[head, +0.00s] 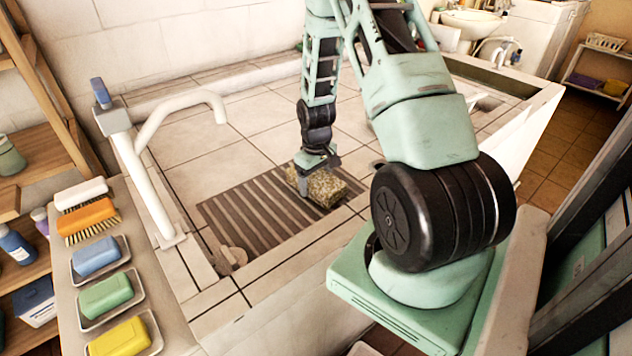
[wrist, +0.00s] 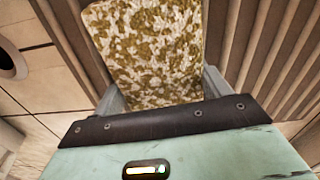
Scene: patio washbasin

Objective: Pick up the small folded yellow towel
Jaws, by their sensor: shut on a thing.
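The small folded towel (head: 326,188) is yellow-brown and white, with a mottled pattern. It is at the right end of the slatted drain grate in the tiled basin. My gripper (head: 316,178) is over it from above, shut on it. In the wrist view the towel (wrist: 150,50) fills the space between the two fingers of my gripper (wrist: 160,92). The fingers hide part of its sides. I cannot tell whether its underside touches the grate.
The brown slatted grate (head: 245,215) lies under and left of the towel. A white faucet (head: 145,180) stands at the left. A ledge holds a yellow soap (head: 120,338), a green soap (head: 106,295), a blue soap (head: 96,255) and an orange brush (head: 87,215). Bare tiles (head: 215,150) lie behind the grate.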

